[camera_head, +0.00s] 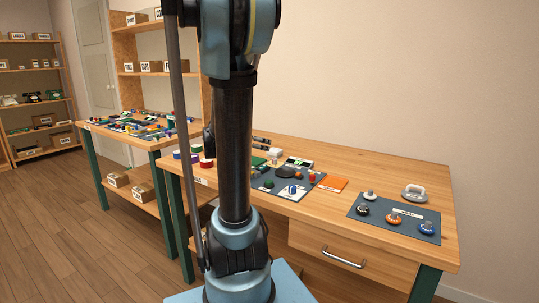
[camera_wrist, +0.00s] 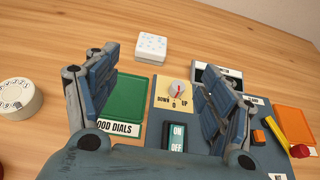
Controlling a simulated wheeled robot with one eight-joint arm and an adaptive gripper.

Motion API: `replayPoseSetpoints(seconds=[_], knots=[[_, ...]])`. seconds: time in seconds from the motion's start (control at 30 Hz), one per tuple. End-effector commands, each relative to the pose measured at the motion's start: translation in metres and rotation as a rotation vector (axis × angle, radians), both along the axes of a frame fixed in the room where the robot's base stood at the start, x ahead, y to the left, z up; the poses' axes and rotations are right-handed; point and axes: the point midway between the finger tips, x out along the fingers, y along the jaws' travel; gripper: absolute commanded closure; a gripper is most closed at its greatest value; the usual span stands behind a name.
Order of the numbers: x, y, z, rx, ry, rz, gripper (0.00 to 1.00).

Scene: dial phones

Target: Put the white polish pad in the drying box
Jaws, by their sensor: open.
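My gripper (camera_wrist: 158,62) is open in the wrist view, its blue-grey fingers apart with nothing seen between them. Beyond the fingertips, a white squarish box with blue specks on top (camera_wrist: 151,48) stands on the bare wood; it may be the drying box, but I read no label on it. A white-edged dark tray with a label (camera_wrist: 216,71) lies to its right, partly hidden behind the right finger. I cannot make out the white polish pad for certain in either view. My arm covers part of the workbench (camera_head: 374,164) in the head view.
A white dial (camera_wrist: 18,100) is at left.

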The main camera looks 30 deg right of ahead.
Motion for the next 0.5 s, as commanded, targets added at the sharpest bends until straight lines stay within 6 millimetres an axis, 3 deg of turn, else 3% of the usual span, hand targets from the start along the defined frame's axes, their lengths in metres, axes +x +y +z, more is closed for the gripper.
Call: replayPoseSetpoints(seconds=[0.5], knots=[[0.033,-0.031,-0.023,0.001,-0.001,0.021,0.25]])
